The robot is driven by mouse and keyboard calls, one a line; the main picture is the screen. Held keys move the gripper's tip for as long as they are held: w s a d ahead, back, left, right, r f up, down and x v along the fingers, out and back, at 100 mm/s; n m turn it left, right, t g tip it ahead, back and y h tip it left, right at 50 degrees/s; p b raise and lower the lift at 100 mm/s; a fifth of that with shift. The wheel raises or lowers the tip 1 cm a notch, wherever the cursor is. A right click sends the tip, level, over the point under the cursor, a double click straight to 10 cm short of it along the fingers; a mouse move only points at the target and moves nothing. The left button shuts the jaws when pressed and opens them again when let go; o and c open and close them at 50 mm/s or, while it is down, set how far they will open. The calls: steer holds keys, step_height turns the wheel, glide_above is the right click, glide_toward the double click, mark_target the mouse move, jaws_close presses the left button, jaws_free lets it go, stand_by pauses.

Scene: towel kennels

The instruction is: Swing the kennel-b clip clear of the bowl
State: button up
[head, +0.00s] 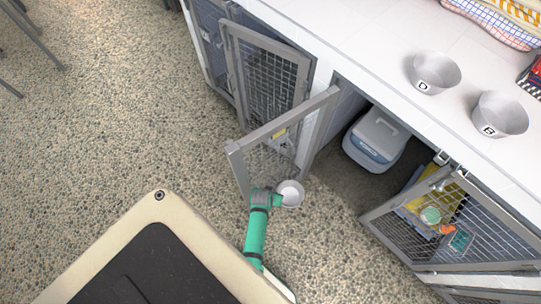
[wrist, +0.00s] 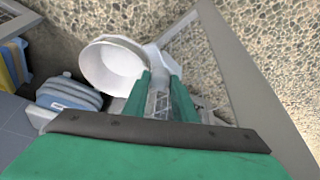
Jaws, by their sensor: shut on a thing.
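A white bowl (head: 291,193) sits at the lower part of an open mesh kennel door (head: 284,140); its wide rim shows in the wrist view (wrist: 112,65). A pale clip (wrist: 163,61) lies right beside the bowl's rim, between it and the door frame. My green gripper (head: 272,198) is just left of the bowl in the head view. In the wrist view its fingers (wrist: 161,84) are close together on the clip. The clip is hidden in the head view, and the door's lettering is too small to read.
Another mesh door (head: 268,75) stands open behind, and a third (head: 465,225) at right. A grey-blue carrier (head: 376,138) is inside the kennel. Metal bowls marked D (head: 434,73) and B (head: 500,115) stand on the white counter (head: 385,75).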

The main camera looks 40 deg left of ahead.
steer(key=shift+w, duration=0.15)
steer(key=o, duration=1)
steer(key=shift+o, duration=0.2)
steer(key=v, duration=1.1)
steer(key=shift+d, duration=0.1)
